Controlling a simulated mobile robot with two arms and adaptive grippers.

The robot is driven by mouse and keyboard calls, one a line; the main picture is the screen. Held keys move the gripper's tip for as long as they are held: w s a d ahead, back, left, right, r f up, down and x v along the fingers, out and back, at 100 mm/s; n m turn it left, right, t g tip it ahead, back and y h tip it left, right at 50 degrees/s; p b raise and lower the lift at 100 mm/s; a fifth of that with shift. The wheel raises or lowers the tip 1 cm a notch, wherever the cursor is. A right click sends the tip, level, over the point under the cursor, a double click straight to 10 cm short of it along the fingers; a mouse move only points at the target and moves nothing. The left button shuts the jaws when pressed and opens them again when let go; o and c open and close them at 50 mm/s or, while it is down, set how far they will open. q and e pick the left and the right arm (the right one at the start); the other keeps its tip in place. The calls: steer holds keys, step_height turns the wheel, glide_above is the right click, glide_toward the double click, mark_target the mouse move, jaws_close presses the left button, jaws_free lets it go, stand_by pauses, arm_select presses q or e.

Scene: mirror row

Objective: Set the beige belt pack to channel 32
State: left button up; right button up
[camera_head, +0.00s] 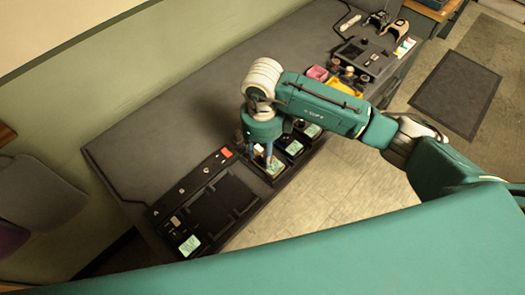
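Several small packs with pale green screens stand in a row along the front edge of the dark counter (150,140). The nearest pack (274,169) shows a light screen and a tan-looking edge, and is partly hidden by my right gripper. Behind it are a middle pack (294,148) and a far pack (312,131), both dark-bodied. I cannot surely tell which is the beige one, and no channel number is readable. My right gripper (262,156) points down over the nearest pack; contact and finger opening are unclear. My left gripper is not in view.
A dark panel (207,208) with an empty recess, a red label and a green screen lies left of the packs. Pink and yellow bins (343,87) and a black console (370,57) stand farther back. The counter behind the packs is bare.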

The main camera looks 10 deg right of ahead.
steer(key=shift+f, duration=0.55)
steer(key=shift+c, duration=0.2)
jaws_close()
steer(key=shift+m+b, duration=0.3)
steer(key=shift+m, duration=0.3)
steer(key=m+b, duration=0.1)
steer(key=m, duration=0.1)
steer(key=shift+m, duration=0.3)
steer(key=shift+m+b, duration=0.75)
steer(key=shift+m, duration=1.55)
